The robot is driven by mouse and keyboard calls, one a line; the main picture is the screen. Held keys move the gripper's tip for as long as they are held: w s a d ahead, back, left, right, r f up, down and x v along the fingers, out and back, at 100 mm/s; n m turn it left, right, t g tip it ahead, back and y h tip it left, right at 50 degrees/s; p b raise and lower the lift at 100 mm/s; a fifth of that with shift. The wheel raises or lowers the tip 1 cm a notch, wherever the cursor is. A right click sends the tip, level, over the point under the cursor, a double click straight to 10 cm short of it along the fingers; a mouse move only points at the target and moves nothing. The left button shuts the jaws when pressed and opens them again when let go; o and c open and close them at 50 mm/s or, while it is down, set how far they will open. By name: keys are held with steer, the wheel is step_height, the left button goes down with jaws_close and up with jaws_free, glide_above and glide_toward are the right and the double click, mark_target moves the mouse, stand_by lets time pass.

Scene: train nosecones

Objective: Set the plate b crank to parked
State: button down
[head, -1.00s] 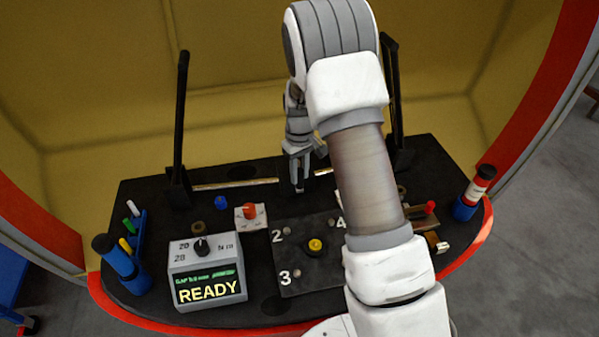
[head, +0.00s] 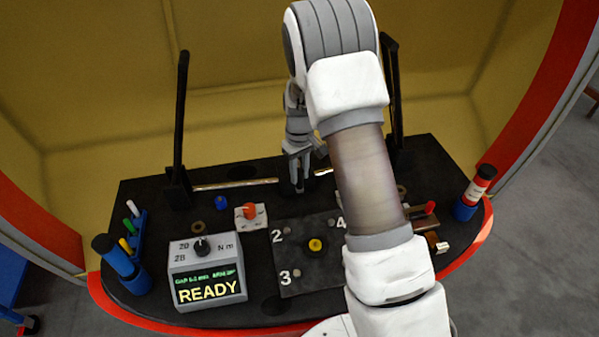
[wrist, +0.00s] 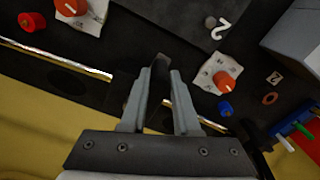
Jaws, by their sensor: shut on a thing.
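My gripper (head: 298,187) is low over the back middle of the black table, beside the gap in a pale metal strip. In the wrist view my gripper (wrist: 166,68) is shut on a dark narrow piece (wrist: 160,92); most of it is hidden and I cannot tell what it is. An orange crank knob (head: 249,210) on a white plate (head: 243,222) stands forward left of my gripper, apart from it. A second orange knob (wrist: 69,5) on a white plate (wrist: 94,19) shows in the wrist view. I cannot tell which is plate b.
A blue knob (head: 221,203) and a red knob (wrist: 32,21) stand near the plates. A READY box (head: 207,268), a numbered black plate with a yellow knob (head: 315,245) and dark upright posts (head: 180,120) surround the work area. My arm hides the table's right middle.

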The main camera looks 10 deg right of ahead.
steer(key=shift+d, duration=0.15)
steer(key=w+d+n+p, duration=0.2)
steer(key=w+d+n, duration=0.8)
steer(key=n, duration=0.7)
steer(key=shift+w+d+n+p, duration=0.15)
steer(key=shift+d+n+p, duration=0.15)
steer(key=shift+d+p, duration=0.05)
stand_by(0.4)
steer(key=shift+r, duration=0.1)
steer(key=c, duration=0.6)
jaws_free()
steer(key=shift+a, duration=0.1)
steer(key=shift+c, duration=0.2)
step_height(320, 180, up, 17)
steer(key=p, duration=0.1)
steer(key=shift+r+p, duration=0.2)
steer(key=shift+p, duration=0.1)
